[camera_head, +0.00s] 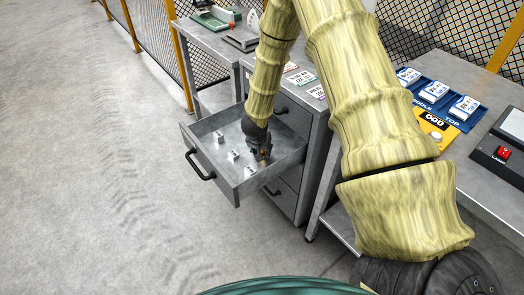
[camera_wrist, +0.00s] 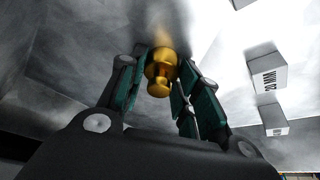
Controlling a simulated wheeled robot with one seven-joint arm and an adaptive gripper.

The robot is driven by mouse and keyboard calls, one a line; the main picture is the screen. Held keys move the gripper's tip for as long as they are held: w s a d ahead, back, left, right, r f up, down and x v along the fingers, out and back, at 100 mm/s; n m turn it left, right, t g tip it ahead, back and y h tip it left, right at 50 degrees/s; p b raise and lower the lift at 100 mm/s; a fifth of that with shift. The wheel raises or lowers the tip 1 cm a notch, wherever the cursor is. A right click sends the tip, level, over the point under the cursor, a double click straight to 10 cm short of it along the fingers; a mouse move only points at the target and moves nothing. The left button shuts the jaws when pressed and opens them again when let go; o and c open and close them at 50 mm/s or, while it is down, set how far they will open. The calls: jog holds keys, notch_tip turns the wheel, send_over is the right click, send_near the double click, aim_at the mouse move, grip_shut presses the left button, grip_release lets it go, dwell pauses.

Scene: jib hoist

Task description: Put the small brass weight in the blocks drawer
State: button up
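The small brass weight (camera_head: 263,157) is inside the open drawer (camera_head: 238,188), at its right side under my gripper. In the wrist view the weight (camera_wrist: 161,71) is between and just past the fingertips, with a golden reflection on the metal floor beside it. My gripper (camera_head: 259,151) reaches down into the drawer. In the wrist view the fingers of my gripper (camera_wrist: 157,85) are apart, with a gap between the left finger and the weight. The right finger overlaps the weight's edge, so contact there is unclear.
Several small pale blocks (camera_head: 233,155) lie in the drawer left of the weight; labelled ones (camera_wrist: 269,79) show right in the wrist view. The cabinet (camera_head: 316,140) stands behind the drawer. A bench with blue trays (camera_head: 434,92) is at right. Floor at left is clear.

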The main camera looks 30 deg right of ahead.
jog(key=o, duration=0.4)
jog(key=shift+r, duration=0.15)
jog(key=shift+a+r, duration=0.1)
jog(key=shift+r, duration=0.2)
jog(key=p+v, duration=0.2)
jog(key=v, duration=0.9)
jog(key=shift+s+r, duration=0.15)
jog(key=shift+s, duration=0.05)
